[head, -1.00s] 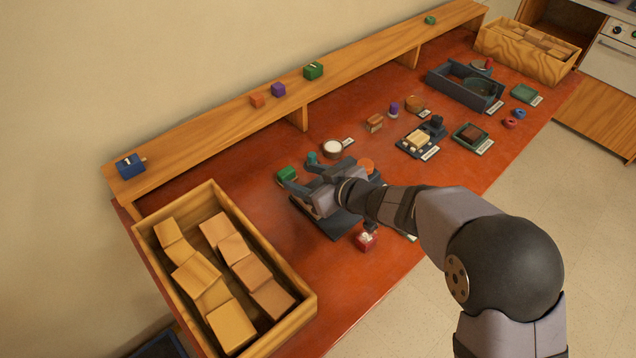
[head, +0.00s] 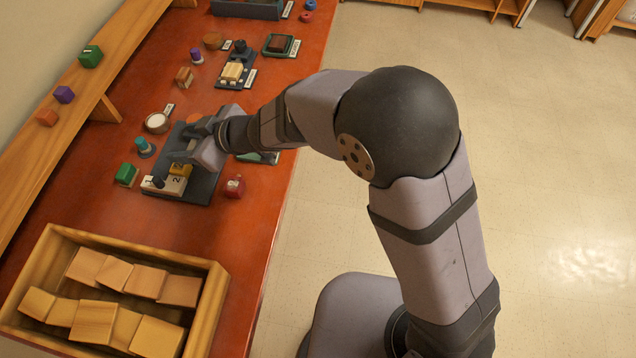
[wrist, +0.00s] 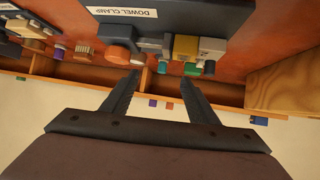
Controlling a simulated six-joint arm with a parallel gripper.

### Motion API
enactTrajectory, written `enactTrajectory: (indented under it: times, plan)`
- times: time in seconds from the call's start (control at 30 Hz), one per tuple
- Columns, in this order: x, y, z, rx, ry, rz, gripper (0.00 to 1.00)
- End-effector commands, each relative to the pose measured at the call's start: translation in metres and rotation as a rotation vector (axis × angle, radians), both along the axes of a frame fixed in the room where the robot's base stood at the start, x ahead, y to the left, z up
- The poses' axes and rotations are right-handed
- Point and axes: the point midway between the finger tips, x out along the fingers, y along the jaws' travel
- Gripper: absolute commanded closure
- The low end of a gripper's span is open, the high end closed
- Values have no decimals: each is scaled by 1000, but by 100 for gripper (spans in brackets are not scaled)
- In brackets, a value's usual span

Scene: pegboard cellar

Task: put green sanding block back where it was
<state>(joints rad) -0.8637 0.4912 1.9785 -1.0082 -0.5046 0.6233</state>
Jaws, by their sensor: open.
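A green block (head: 126,175) stands on the red table just left of a dark tray (head: 205,186); I cannot tell if it is the sanding block. Another green block (head: 90,56), with a pale mark on top, sits on the raised wooden shelf. The tray bears a yellow block (head: 179,170) and a white-topped block (head: 160,184). My gripper (head: 183,157) is over the tray and hides part of it. In the wrist view my gripper (wrist: 160,76) is open, with nothing between its fingers. A green block (wrist: 193,69) shows there beyond the right fingertip.
A teal knob-like piece (head: 145,147) and a round white-topped item (head: 157,122) stand close to the tray. A red block (head: 234,186) is at its right. A wooden crate (head: 218,292) of wood blocks fills the near end. Purple (head: 64,94) and orange (head: 47,117) blocks sit on the shelf.

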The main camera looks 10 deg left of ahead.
Motion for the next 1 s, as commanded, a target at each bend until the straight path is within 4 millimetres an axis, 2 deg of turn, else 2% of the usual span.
enactTrajectory:
  times: [0.03,0.07,0.1,0.17,0.2,0.27,0.3,0.37,0.4,0.47,0.5,0.57,0.6,0.63,0.7,0.8,0.9,1.0]
  plan:
    - [25,-23,1,-24,-10,-80,46]
    - [40,-38,1,-44,-14,-134,46]
    - [60,-62,0,-76,-17,-211,46]
    - [88,-106,-3,-131,-16,-335,46]
    - [104,-139,-6,-173,-7,-421,46]
    - [121,-191,-10,-240,16,-551,46]
    - [127,-228,-14,-287,40,-634,46]
    - [128,-282,-20,-359,90,-756,46]
    - [123,-318,-24,-407,132,-834,46]
    - [108,-368,-32,-476,210,-941,46]
    - [93,-398,-36,-517,270,-1004,46]
    - [66,-435,-42,-572,366,-1086,46]
    - [47,-456,-45,-602,436,-1133,46]
    - [31,-468,-48,-620,487,-1162,46]
    - [-3,-488,-52,-651,605,-1214,46]
    - [-42,-501,-54,-671,741,-1255,46]
    - [-65,-504,-55,-675,827,-1271,46]
    - [-75,-504,-55,-677,864,-1274,46]
